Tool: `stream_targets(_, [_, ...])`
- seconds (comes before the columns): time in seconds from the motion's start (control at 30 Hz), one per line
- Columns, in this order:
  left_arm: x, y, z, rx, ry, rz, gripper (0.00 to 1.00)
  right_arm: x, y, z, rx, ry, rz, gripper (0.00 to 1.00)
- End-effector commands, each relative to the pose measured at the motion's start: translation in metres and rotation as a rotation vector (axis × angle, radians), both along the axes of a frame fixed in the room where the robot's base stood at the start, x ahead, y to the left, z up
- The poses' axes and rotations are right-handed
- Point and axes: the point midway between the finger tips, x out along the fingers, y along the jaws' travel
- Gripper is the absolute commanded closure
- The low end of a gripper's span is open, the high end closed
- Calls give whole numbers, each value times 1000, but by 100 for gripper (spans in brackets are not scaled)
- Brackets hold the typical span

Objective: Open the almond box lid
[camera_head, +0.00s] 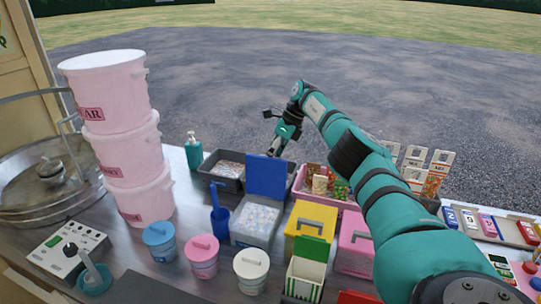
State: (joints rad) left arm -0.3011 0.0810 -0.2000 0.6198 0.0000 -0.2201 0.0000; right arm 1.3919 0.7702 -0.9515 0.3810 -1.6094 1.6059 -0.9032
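No label readable as almond shows, so I cannot tell for sure which box is the almond box. A box with a raised blue lid (266,177) stands open, its grey body (242,240) holding pale contents. To its right are a yellow box (298,246) and a pink box (352,262), both with lids down and handles on top. My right arm reaches in from the right. Its gripper (274,147) is above and just behind the blue lid, small and dark, and its fingers are too small to read. My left gripper is out of view.
A green-and-white striped box (304,283) stands in front. Several tubs, including a blue one (160,241), line the front left. Stacked pink buckets (108,93) rise at left. A dark tray (204,176) and a pink tray (302,184) lie behind.

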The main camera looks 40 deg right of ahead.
Motion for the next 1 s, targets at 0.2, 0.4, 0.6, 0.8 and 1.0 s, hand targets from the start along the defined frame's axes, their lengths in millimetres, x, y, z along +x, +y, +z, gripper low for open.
stream_targets(0.2, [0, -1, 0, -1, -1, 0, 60, -4, -4, -5, -7, 13, -4, 63])
stream_targets(0.4, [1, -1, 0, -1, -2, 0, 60, -6, -10, 11, -6, 8, -5, 63])
stream_targets(0.6, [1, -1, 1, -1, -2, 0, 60, -11, -21, 49, -4, 1, -3, 63])
stream_targets(0.8, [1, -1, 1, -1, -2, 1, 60, -13, -25, 61, -3, 2, -1, 63])
stream_targets(1.0, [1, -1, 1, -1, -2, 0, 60, -14, -27, 67, -3, 1, 1, 63])
